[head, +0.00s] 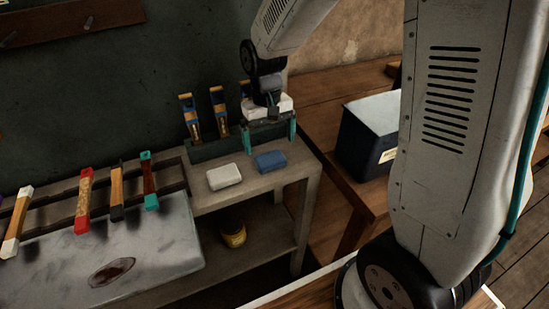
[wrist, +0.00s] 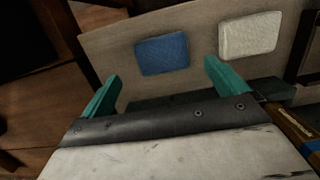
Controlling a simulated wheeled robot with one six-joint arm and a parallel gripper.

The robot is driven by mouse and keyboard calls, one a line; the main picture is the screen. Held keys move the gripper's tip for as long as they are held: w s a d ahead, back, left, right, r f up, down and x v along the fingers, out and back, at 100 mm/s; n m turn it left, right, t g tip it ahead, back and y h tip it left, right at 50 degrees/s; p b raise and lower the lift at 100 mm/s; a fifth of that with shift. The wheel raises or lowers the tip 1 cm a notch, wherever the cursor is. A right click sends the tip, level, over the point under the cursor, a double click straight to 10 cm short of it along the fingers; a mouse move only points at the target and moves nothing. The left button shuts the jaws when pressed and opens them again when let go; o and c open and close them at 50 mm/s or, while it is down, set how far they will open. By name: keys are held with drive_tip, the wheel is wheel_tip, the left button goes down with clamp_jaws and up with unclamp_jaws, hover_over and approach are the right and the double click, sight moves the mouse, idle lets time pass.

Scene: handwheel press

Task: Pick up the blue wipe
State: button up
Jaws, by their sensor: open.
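The blue wipe (head: 271,161) lies flat on the grey bench top, toward its right end, beside a white wipe (head: 224,176). In the wrist view the blue wipe (wrist: 162,54) shows beyond the fingertips, roughly between the two teal fingers, with the white wipe (wrist: 248,36) to its right. My gripper (head: 269,135) is open and empty, its teal fingers pointing down. It is above the back of the bench, behind the blue wipe in the head view. I see no contact between the fingers (wrist: 163,80) and the wipe.
A dark green holder (head: 215,150) with several upright tools stands at the back of the bench (head: 240,195), close to my gripper. A rack of coloured-handled tools is at left. A yellow pot (head: 233,233) sits on the lower shelf. A dark box (head: 368,136) stands on the wooden table at right.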

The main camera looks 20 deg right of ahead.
sight(270, 158)
drive_tip(key=f, duration=0.5)
drive_tip(key=shift+s+a+f, duration=0.2)
drive_tip(key=shift+s, duration=0.2)
drive_tip(key=shift+c, duration=0.4)
drive_tip(key=c, duration=1)
